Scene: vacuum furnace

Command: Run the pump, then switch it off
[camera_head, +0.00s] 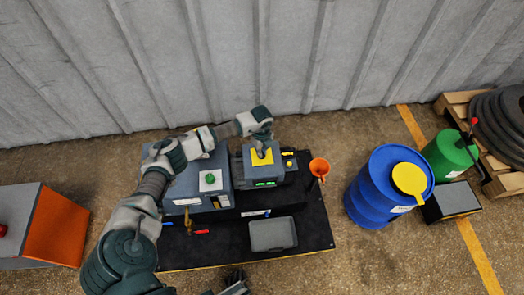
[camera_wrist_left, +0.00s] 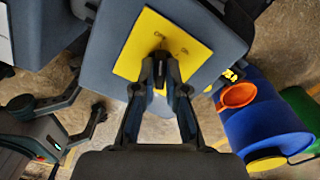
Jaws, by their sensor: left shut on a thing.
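The pump (camera_head: 247,178) is a dark grey box with a yellow switch plate (camera_head: 262,157) on top. It fills much of the left wrist view (camera_wrist_left: 110,70), where the plate (camera_wrist_left: 145,45) carries small lettering, hard to read. A small black switch knob (camera_wrist_left: 160,56) stands on the plate. My left gripper (camera_head: 261,146) reaches down over the plate; in the left wrist view its fingertips (camera_wrist_left: 160,72) are closed on the knob and partly hide it. My right gripper (camera_wrist_left: 92,115) shows at the lower left of that view, fingers apart and empty.
A black mat (camera_head: 200,258) holds a larger grey box (camera_head: 185,188), a grey tray (camera_head: 273,234), small tools and an orange funnel (camera_head: 319,168). Right of it stand a blue drum (camera_head: 375,200) and a green drum (camera_head: 448,155). An orange-sided box (camera_head: 55,230) is at left.

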